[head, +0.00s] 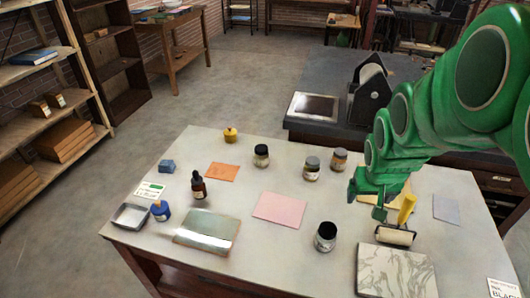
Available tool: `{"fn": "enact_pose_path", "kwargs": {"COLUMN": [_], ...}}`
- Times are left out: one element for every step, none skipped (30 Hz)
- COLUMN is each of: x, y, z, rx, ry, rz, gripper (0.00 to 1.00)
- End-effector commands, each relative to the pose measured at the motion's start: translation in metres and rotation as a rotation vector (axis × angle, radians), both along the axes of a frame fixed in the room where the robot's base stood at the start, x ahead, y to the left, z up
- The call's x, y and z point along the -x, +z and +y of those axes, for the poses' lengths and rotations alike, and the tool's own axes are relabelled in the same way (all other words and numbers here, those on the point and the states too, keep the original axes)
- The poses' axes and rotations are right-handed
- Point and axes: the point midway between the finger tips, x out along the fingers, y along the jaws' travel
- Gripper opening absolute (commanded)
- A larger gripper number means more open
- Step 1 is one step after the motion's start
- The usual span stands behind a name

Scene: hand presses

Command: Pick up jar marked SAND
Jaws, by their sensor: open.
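Several small jars stand upright on the pale table (150,255); no label is readable, so I cannot tell which is marked SAND. One dark-lidded jar (261,156) stands at the back middle. A grey-lidded jar (312,169) and a jar with an amber band (340,160) stand close together, left of my arm. A black-lidded jar (325,237) stands nearer the front. My gripper (366,203) is open over the table's right part, right of the jars and apart from them. My green arm hides part of the table behind it.
A roller (397,236) with a yellow handle and a marbled tile (396,271) lie right of the front jar. A dark press (368,97) stands behind.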

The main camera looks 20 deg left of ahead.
Motion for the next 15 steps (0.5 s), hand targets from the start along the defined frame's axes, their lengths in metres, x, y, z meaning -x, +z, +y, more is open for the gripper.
{"fn": "enact_pose_path", "kwargs": {"x": [-0.014,-0.024,-0.036,-0.044,-0.054,-0.065,-0.073,-0.082,-0.092,-0.100,-0.108,-0.118,-0.124,-0.132,-0.141], "y": [-0.006,-0.008,-0.012,-0.014,-0.015,-0.018,-0.021,-0.024,-0.027,-0.029,-0.031,-0.035,-0.039,-0.042,-0.045], "z": [0.007,0.010,0.016,0.020,0.024,0.030,0.035,0.040,0.047,0.051,0.057,0.065,0.070,0.076,0.084], "rx": [-0.001,-0.002,-0.004,-0.006,-0.009,-0.013,-0.015,-0.018,-0.023,-0.027,-0.031,-0.037,-0.042,-0.048,-0.056], "ry": [0.016,0.026,0.038,0.047,0.056,0.069,0.079,0.089,0.104,0.114,0.124,0.138,0.148,0.158,0.173], "rz": [-0.022,-0.040,-0.063,-0.079,-0.099,-0.124,-0.138,-0.156,-0.180,-0.195,-0.214,-0.235,-0.249,-0.267,-0.289], "gripper": [0.85,0.85,0.85,0.85,0.85,0.85,0.85,0.85,0.85,0.85,0.85,0.85,0.85,0.85,0.85]}}
